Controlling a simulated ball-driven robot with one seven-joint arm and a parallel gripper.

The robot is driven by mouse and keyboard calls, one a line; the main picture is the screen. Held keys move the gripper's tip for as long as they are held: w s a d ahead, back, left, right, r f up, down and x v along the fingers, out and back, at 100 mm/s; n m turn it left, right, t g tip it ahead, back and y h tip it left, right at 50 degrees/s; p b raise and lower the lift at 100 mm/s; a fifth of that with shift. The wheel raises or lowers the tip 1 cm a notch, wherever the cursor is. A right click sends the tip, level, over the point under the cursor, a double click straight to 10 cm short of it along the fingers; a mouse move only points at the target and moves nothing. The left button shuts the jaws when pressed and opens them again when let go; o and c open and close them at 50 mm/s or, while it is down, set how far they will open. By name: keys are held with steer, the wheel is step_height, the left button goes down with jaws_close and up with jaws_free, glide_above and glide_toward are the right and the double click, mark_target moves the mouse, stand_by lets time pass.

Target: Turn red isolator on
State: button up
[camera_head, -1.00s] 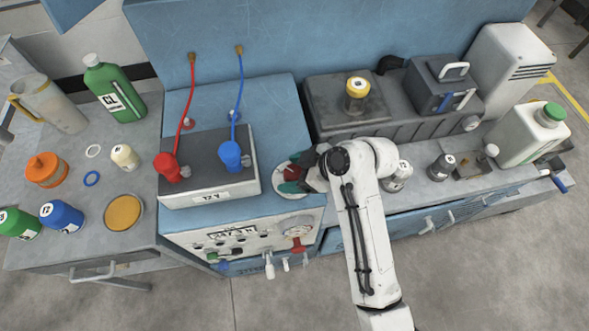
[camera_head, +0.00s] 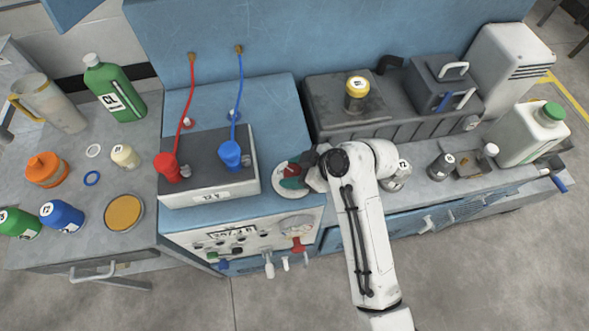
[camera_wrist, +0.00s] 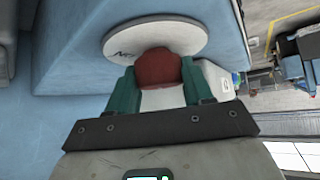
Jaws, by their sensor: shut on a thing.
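The red isolator knob (camera_wrist: 158,66) sits on a round white plate with lettering (camera_wrist: 117,45) in the wrist view. My gripper (camera_wrist: 162,78) has its two green fingers on either side of the knob and is shut on it. In the head view the white plate (camera_head: 279,184) lies on the blue bench top, right of the grey battery box. My gripper (camera_head: 294,178) reaches it from the right, and its fingers hide much of the knob. The lettering is too small to read, so the switch position cannot be told.
The battery box (camera_head: 236,188) with a red clamp (camera_head: 167,168) and a blue clamp (camera_head: 230,155) stands close left. A panel of switches (camera_head: 243,238) is below the plate. A grey tank (camera_head: 330,112) stands behind.

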steer(key=shift+r, duration=0.1)
steer(key=m+t+p, duration=0.1)
steer(key=m, duration=0.1)
steer(key=m+t+h+p, duration=0.1)
steer(key=m, duration=0.1)
steer(key=shift+s+a+t, duration=0.1)
steer(key=shift+t, duration=0.3)
steer(key=m+t+h, duration=0.1)
steer(key=m, duration=0.1)
steer(key=m+t+h+p, duration=0.1)
steer(key=m, duration=0.1)
steer(key=shift+a+h, duration=0.1)
steer(key=shift+h, duration=0.2)
steer(key=m+t+h+b, duration=0.1)
steer(key=m, duration=0.1)
steer(key=m+h, duration=0.2)
steer(key=m, duration=0.1)
steer(key=shift+t+b, duration=0.4)
steer(key=m+h+b, duration=0.3)
steer(key=m+h, duration=0.1)
steer(key=shift+a+m, duration=0.1)
steer(key=shift+m, duration=0.2)
steer(key=o, duration=1)
